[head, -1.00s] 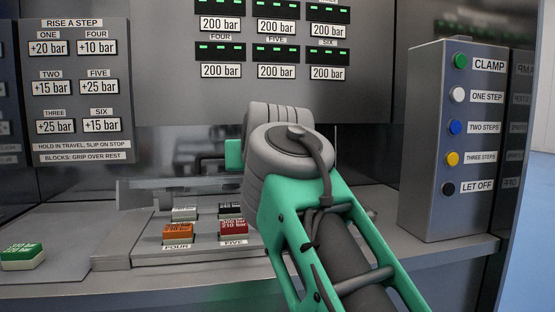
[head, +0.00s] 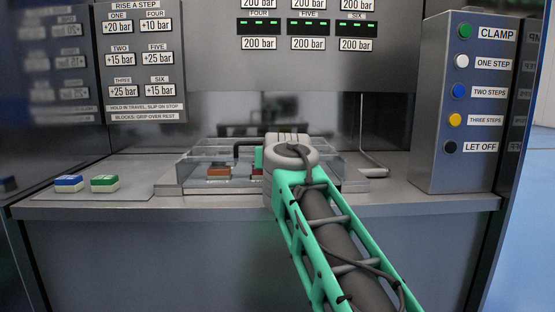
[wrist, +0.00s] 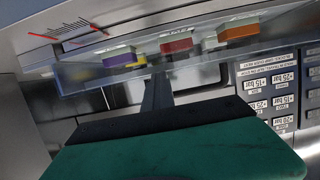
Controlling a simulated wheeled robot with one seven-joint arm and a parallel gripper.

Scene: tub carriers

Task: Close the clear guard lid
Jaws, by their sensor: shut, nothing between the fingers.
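The clear guard lid (head: 205,153) lies low over the coloured blocks on the bench; I cannot tell whether it sits fully down. It also shows in the wrist view as a see-through panel (wrist: 90,75) with blocks behind it. My gripper (head: 237,156) is at the lid's top, partly hidden behind my own wrist. In the wrist view its dark shut fingers (wrist: 157,88) reach to the panel's edge and seem to touch it, with nothing between them. An orange block (head: 218,172) shows through the lid; my arm hides the lid's middle.
Blue (head: 69,183) and green (head: 105,183) blocks lie on a plate at left. A button box (head: 462,110) stands at right, with a thin metal bracket (head: 375,168) beside the lid. A label panel (head: 143,60) hangs behind. The bench front is clear.

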